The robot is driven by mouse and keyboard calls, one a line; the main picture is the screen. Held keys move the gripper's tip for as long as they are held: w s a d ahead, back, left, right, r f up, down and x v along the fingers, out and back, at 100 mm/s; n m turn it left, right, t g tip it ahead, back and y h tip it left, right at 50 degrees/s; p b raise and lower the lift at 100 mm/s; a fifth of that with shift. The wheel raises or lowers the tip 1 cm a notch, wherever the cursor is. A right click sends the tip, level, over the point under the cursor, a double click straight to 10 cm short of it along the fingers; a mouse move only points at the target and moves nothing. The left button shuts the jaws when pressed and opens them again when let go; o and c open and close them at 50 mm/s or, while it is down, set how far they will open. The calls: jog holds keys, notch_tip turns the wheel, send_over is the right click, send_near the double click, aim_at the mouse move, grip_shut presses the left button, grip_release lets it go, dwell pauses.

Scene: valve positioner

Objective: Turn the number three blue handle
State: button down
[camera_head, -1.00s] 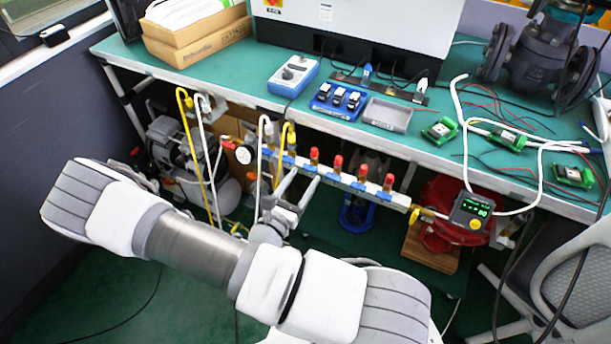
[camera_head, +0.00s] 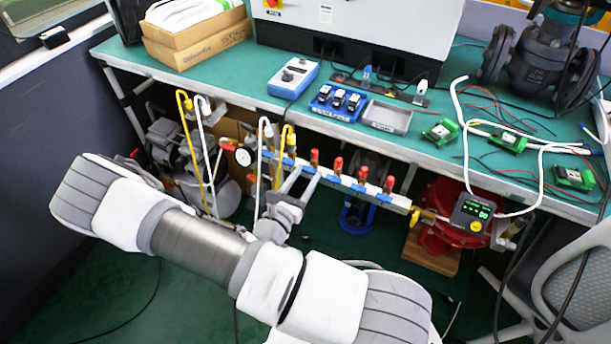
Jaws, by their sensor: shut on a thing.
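A pale manifold pipe (camera_head: 347,182) runs under the bench's front edge, with several red-capped fittings and small blue handles along it. Blue handles show at the left end (camera_head: 288,162) and farther right (camera_head: 358,187). My gripper (camera_head: 304,176) reaches up to the left part of the pipe. Its two grey fingers stand on either side of a blue handle (camera_head: 310,170) below a red cap and are shut on it. The fingers partly hide this handle, so its exact angle is unclear. I cannot read a number on any handle.
Yellow and white hoses (camera_head: 191,140) hang left of my gripper. A gauge (camera_head: 243,157) is beside them. A positioner with a green display (camera_head: 473,211) is at the pipe's right end. The green bench (camera_head: 240,70) overhangs the pipe. A chair (camera_head: 570,270) stands at the right.

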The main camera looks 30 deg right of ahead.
jog(key=shift+m, duration=0.4)
jog(key=m+p, duration=0.1)
jog(key=m, duration=0.2)
jog(key=shift+m+p, duration=0.3)
jog(key=m, duration=0.4)
jog(key=shift+m+p, duration=0.3)
jog(key=shift+p, duration=0.1)
jog(key=shift+s+f+m, duration=0.1)
jog(key=shift+f+m, duration=0.05)
jog(key=shift+m, duration=4.35)
jog(key=c, duration=0.6)
grip_release()
